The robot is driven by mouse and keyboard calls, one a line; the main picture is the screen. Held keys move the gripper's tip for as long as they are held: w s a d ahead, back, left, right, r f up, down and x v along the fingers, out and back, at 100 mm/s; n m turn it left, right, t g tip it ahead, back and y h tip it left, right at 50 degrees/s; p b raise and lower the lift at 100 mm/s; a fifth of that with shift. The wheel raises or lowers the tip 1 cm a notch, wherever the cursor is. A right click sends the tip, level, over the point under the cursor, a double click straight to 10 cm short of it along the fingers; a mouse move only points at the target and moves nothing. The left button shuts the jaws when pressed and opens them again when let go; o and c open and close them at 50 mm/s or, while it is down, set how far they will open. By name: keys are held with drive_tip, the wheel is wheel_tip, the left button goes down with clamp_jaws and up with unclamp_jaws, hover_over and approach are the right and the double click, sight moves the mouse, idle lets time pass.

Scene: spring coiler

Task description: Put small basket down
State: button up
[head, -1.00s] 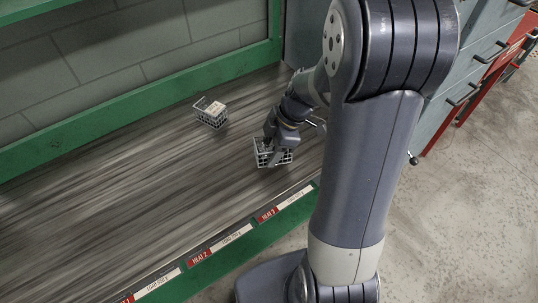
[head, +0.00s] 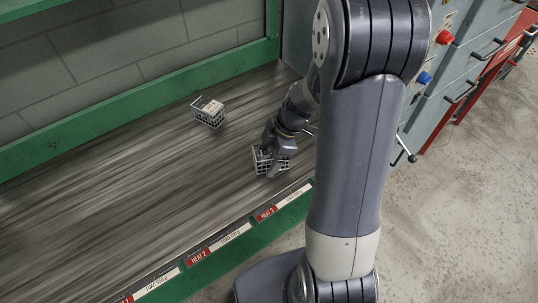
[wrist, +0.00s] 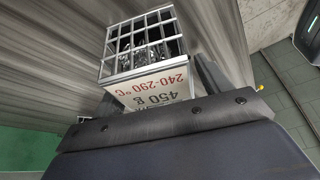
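The small basket (wrist: 145,45) is a pale wire basket with dark coiled pieces inside and a white plate reading 450 g, 240-290 °C. In the wrist view its plate lies between my fingers. My gripper (head: 272,158) is shut on the basket, which also shows in the head view (head: 260,163) low over the streaked grey bench top (head: 150,180), near the front edge. I cannot tell whether its underside touches the bench. My fingers partly cover it in the head view.
A second wire basket (head: 209,113) with a pale label stands farther back on the bench. The front rail carries HEAT labels (head: 199,257). A green frame and grey wall close the back. Grey cabinets (head: 455,75) stand at right. The bench's left part is clear.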

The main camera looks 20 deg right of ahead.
drive_tip(key=shift+o, duration=0.2)
drive_tip(key=shift+r, duration=0.1)
drive_tip(key=shift+r, duration=0.25)
drive_tip(key=v, duration=1.1)
drive_tip(key=shift+d+r, duration=0.1)
drive_tip(key=shift+r, duration=0.2)
drive_tip(key=shift+o, duration=0.4)
